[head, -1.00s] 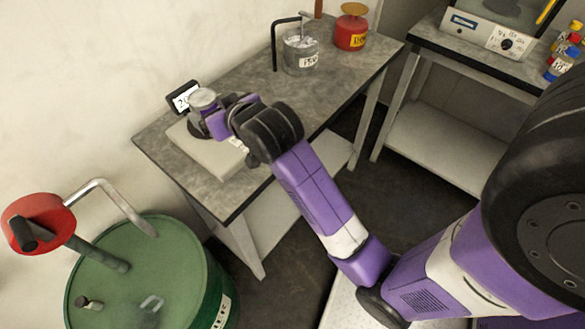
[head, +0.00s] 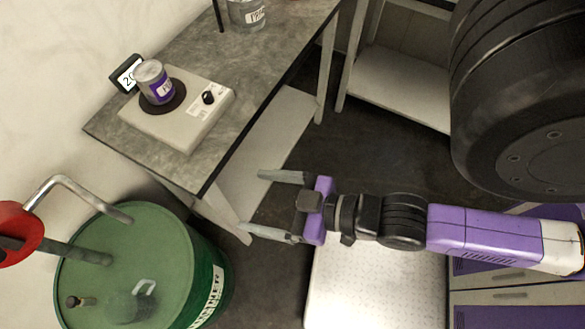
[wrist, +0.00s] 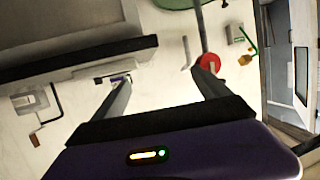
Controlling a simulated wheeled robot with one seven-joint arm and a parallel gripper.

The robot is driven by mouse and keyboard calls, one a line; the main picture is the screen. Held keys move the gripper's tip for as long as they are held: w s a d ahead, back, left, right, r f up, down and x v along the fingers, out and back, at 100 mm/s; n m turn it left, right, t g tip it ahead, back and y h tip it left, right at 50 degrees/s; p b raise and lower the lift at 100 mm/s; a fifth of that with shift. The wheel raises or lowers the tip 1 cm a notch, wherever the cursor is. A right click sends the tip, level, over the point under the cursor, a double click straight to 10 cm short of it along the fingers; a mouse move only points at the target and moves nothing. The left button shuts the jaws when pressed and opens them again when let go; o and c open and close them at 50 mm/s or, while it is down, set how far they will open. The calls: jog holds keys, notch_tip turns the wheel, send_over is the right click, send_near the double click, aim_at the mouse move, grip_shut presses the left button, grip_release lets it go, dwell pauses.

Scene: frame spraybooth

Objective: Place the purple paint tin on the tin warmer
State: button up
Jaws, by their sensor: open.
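The purple paint tin (head: 154,83), a grey tin with a purple label, stands upright on the dark round plate of the tin warmer (head: 182,124). The warmer is a pale flat box with a black knob and a small display behind it, on the grey bench. My gripper (head: 255,203) is open and empty, in front of the bench and apart from the tin and warmer. In the wrist view its two fingers (wrist: 165,75) are spread with nothing between them.
A green drum (head: 145,265) with a red-ended pump (head: 15,232) stands at the lower left, near my gripper. A grey can (head: 247,14) stands farther back on the bench (head: 240,75). The floor between the bench and second table is clear.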

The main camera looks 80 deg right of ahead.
jog(key=s+a+r+y, duration=0.1)
jog(key=s+r, duration=0.2)
jog(key=s, duration=0.3)
jog(key=shift+n, duration=0.4)
jog(key=shift+w+a, duration=0.1)
dwell(1.5)
